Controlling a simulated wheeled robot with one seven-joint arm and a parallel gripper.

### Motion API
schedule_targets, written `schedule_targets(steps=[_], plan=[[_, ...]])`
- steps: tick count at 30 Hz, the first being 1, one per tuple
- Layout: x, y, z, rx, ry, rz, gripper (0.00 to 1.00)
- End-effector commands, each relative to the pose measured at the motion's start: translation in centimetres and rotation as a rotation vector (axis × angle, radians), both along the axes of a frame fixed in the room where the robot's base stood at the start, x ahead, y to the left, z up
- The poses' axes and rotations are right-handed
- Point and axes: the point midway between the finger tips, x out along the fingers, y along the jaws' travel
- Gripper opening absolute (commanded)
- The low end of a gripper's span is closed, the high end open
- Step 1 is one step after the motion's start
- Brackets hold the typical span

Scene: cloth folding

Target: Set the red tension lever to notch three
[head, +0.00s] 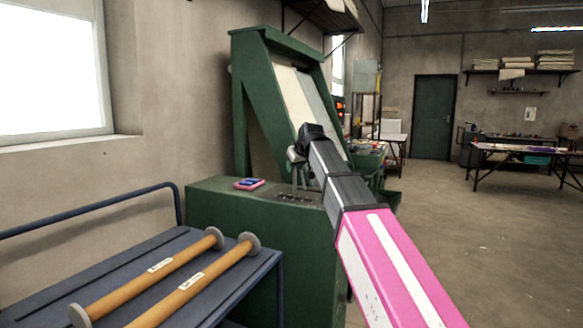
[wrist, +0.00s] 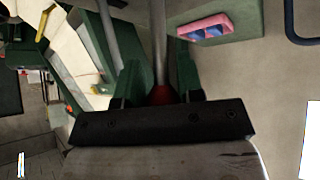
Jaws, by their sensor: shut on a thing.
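The tension lever (head: 294,182) stands up from the top of the green machine (head: 215,205), beside a row of dark notches (head: 298,197). In the wrist view the lever's grey shaft (wrist: 158,40) runs down to a red knob (wrist: 162,95). My gripper (head: 295,156) is at the top of the lever, and in the wrist view its two dark green fingers (wrist: 160,84) are shut on the knob from either side. My gripper hides most of the knob in the head view. I cannot tell which notch the lever is in.
A pink and blue item (head: 249,184) lies on the machine top left of the lever. The machine's slanted frame with pale cloth (head: 296,97) rises behind. A blue cart (head: 150,245) with two orange rollers (head: 160,275) stands at front left. The floor at right (head: 480,250) is open.

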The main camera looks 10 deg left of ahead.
Motion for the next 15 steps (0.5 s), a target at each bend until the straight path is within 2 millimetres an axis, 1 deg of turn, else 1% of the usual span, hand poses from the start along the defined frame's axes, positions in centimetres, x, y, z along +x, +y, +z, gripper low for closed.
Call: schedule_targets(steps=[11, 12, 14, 15], plan=[[-0.10, -0.22, -0.12, -0.005, 0.003, -0.001, 0.00], [-0.10, -0.22, -0.12, -0.005, 0.003, -0.001, 0.37], [-0.09, -0.22, -0.11, -0.005, 0.003, -0.001, 0.57], [-0.09, -0.20, -0.10, -0.004, 0.003, -0.001, 0.59]])
